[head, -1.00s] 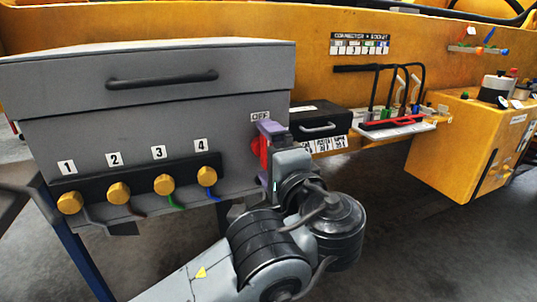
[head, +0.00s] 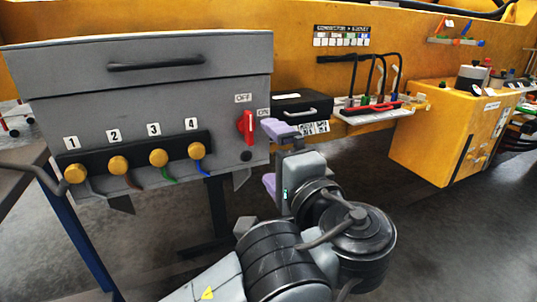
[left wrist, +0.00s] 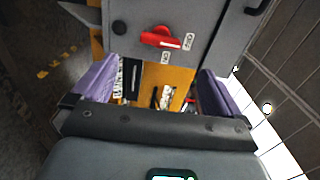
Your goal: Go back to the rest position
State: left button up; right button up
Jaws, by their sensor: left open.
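My left gripper (head: 272,158) has purple fingers and is open and empty. It stands just right of the grey box (head: 60,80), apart from the red rotary switch (head: 246,127) on the box's front. The switch's handle is upright, toward the OFF label above it; an ON label is to its right. In the left wrist view the open fingers of my left gripper (left wrist: 158,90) show with nothing between them, and the red switch (left wrist: 160,38) lies beyond them. My right gripper is not in view.
Several yellow knobs (head: 118,165) numbered 1 to 4 jut from the box front. A black case (head: 300,104) and a rack with a red bar (head: 372,108) stand behind my gripper. A yellow cabinet (head: 430,140) is at the right. Open floor (head: 440,240) lies before it.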

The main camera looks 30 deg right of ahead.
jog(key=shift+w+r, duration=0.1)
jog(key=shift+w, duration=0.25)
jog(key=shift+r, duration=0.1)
